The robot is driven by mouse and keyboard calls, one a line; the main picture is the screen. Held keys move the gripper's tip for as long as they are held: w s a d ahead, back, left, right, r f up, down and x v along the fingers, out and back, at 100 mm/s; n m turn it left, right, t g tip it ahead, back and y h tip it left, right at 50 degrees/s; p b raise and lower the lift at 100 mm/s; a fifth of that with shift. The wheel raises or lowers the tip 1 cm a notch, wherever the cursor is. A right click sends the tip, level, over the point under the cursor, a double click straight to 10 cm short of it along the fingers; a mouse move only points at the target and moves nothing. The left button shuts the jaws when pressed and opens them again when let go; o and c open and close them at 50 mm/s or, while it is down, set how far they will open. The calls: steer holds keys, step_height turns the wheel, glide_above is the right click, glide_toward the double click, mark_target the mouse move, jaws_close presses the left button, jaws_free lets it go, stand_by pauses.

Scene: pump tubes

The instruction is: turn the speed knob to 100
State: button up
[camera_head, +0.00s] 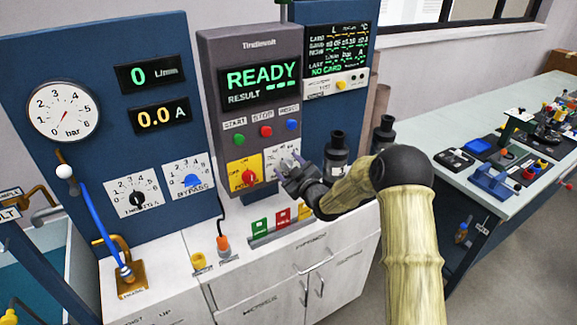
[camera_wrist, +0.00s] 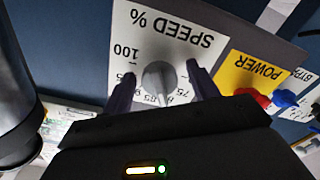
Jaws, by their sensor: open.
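The grey speed knob (camera_wrist: 158,83) sits on a white plate (camera_wrist: 160,35) marked SPEED %, which appears upside down in the wrist view. Printed numbers there include 100, 95, 85 and 75, partly covered by the knob and fingers. I cannot tell exactly which number the knob points to. My gripper (camera_wrist: 160,71) is open, with one dark finger on each side of the knob. Gaps show between the fingers and the knob. In the head view my gripper (camera_head: 286,168) is at the speed plate (camera_head: 283,154) and hides most of the knob.
Left of the plate in the head view is the red power knob (camera_head: 249,178) on yellow. Above are start, stop and reset buttons (camera_head: 266,131) and a display (camera_head: 260,80) reading READY. Dark bottles (camera_head: 336,150) stand close right of my gripper. Coloured cards (camera_head: 282,220) stand below.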

steer(key=shift+c, duration=0.2)
steer(key=c, duration=0.9)
steer(key=shift+c, duration=0.2)
